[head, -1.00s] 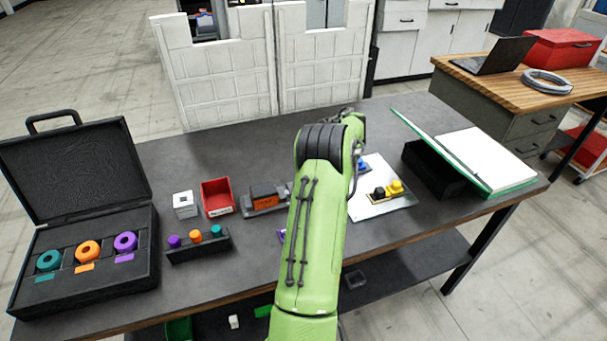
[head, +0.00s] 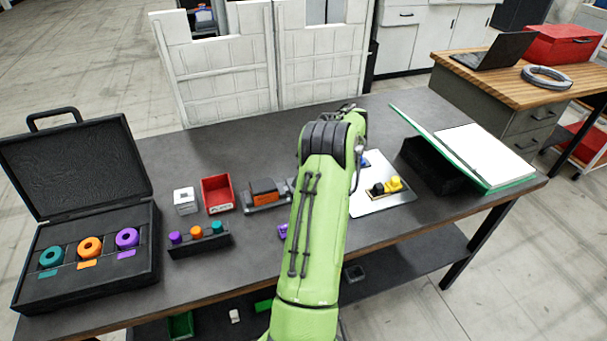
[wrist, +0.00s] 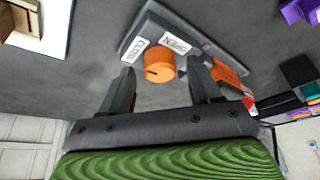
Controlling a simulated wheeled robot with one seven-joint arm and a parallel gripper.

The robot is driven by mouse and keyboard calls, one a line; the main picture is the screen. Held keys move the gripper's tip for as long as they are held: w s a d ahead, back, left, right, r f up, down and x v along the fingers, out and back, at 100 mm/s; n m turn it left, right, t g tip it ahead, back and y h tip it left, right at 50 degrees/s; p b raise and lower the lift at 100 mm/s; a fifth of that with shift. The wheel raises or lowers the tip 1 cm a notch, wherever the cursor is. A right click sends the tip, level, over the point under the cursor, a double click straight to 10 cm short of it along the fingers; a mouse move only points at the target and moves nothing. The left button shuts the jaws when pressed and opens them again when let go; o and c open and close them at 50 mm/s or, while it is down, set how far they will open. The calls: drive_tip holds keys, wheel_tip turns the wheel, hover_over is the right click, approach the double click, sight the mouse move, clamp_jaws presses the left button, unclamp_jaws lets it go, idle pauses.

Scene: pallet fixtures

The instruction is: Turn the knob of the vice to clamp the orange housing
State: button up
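The vice (head: 281,197) is a grey fixture on the dark table, left of my arm; the wrist view shows its grey body (wrist: 186,31). Its round orange knob (wrist: 160,67) has a dark line on its face and two white labels beside it, one reading OPEN upside down. The orange housing (head: 266,187) sits at the vice, dark on top; part of it shows in the wrist view (wrist: 227,73). My gripper (wrist: 161,68) is open, its dark fingers apart on either side of the knob in the picture. I cannot tell whether they touch it. My arm hides the gripper in the head view.
A red bin (head: 218,194) and a white cube (head: 185,201) stand left of the vice. A rack with several coloured pegs (head: 199,242) is in front. An open black case (head: 84,270) is at far left. A pale plate (head: 377,204) lies right of my arm.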

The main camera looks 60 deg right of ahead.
drive_tip(key=p+v, duration=0.4)
drive_tip(key=v, duration=1.1)
drive_tip(key=shift+r, duration=0.4)
